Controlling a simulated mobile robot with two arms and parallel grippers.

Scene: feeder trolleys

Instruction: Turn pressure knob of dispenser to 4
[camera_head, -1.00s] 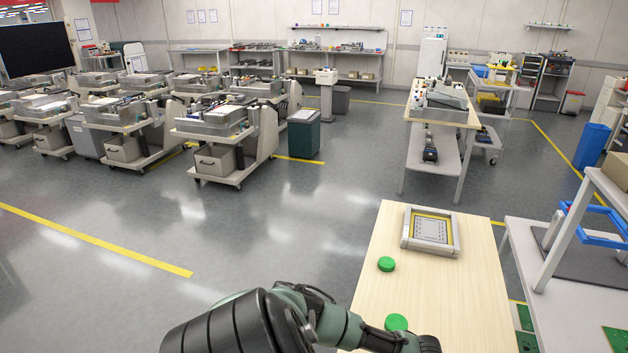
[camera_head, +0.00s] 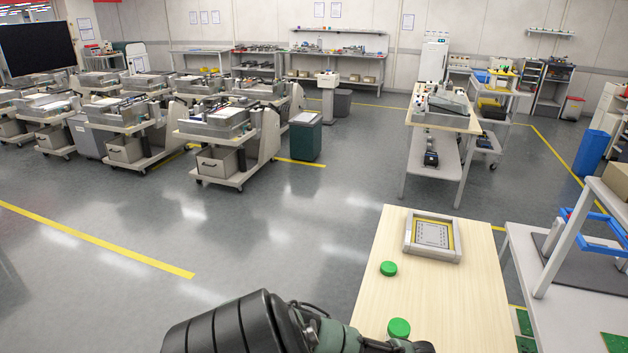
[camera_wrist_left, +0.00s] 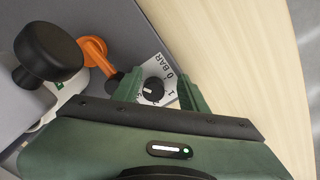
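The pressure knob (camera_wrist_left: 152,90) is small, black and round with a light pointer mark. It sits on a pale scale plate (camera_wrist_left: 166,72) printed "0 BAR" and "1"; the other numbers are hidden. The plate is on the grey dispenser (camera_wrist_left: 115,22). My left gripper (camera_wrist_left: 160,84) is open, with its green fingers on either side of the knob. A gap shows on the right side; contact on the left is unclear. In the head view only my left arm shows at the bottom, and the dispenser is not visible. My right gripper is in neither view.
An orange lever (camera_wrist_left: 95,50) and a large black knob (camera_wrist_left: 48,50) stand close to the left of the pressure knob. The wooden table (camera_head: 450,300) bears green lids (camera_head: 388,268) and a framed tray (camera_head: 433,236). A grey table stands to its right.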

